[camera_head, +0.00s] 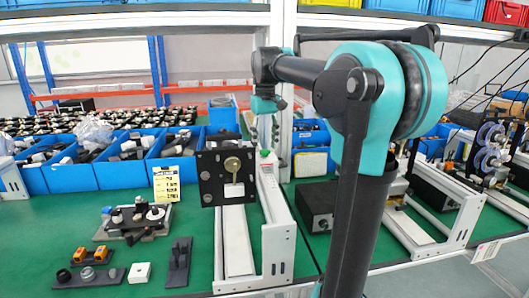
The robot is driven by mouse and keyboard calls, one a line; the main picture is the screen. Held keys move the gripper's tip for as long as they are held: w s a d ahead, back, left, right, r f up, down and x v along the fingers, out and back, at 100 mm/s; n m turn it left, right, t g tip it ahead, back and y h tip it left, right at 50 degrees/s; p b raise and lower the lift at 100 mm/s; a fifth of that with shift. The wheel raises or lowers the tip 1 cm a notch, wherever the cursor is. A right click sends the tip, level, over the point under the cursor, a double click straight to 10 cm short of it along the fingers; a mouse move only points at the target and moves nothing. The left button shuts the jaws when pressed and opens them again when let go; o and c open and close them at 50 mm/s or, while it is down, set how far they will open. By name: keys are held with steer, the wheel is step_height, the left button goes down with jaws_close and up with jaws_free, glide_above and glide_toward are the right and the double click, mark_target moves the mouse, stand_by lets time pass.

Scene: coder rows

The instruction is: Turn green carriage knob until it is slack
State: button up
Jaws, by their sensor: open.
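A black square plate (226,176) with a brass-coloured round part and a pale tag stands upright at the front of a white rail frame (277,225) on the green bench. A small green piece (264,153) shows at the top of the frame, just right of the plate. It may be the green carriage knob, but it is too small to be sure. My gripper (272,128) hangs at the end of my teal and black arm, above and behind that piece. It looks open and apart from the piece. Its fingers are small and hard to make out.
A black fixture with knobs (137,219), a block with orange parts (92,256), a white block (139,272) and a dark bracket (179,262) stand at left. Blue bins (72,178) line the back. A black box (316,207) stands right of the frame.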

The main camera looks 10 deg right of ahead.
steer(key=shift+r, duration=1.8)
